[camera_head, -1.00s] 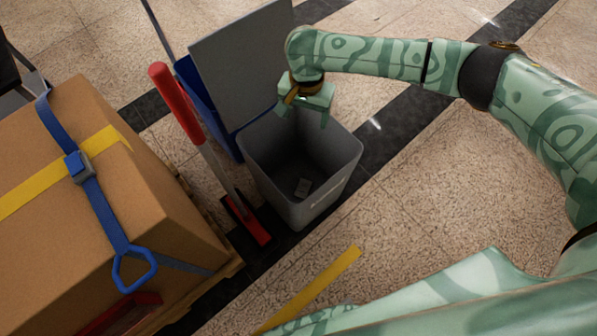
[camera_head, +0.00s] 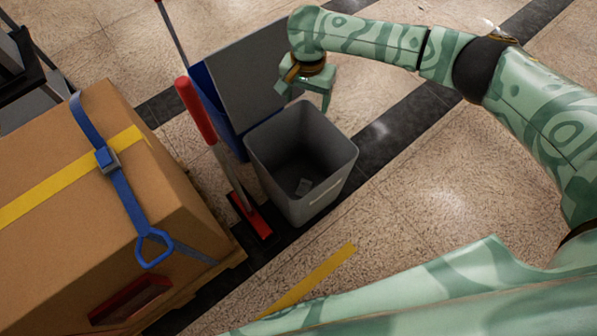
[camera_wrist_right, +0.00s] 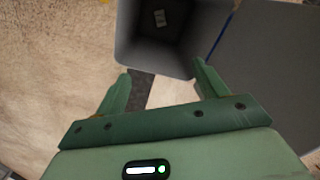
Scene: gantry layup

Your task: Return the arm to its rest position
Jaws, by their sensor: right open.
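My right arm (camera_head: 380,42) reaches in from the right in the head view. Its gripper (camera_head: 306,100) points down above the far rim of a grey open bin (camera_head: 300,165). In the right wrist view the two fingers of this gripper (camera_wrist_right: 160,90) stand wide apart with nothing between them. The bin (camera_wrist_right: 160,60) lies just beyond the fingertips there. A small pale item (camera_head: 303,186) lies on the bin's floor. My left gripper is not in view.
A large cardboard box (camera_head: 60,230) with a blue strap sits on a pallet at the left. A red-handled tool (camera_head: 197,110) stands between box and bin. A grey panel (camera_head: 245,75) stands behind the bin. Speckled floor (camera_head: 440,190) is clear to the right.

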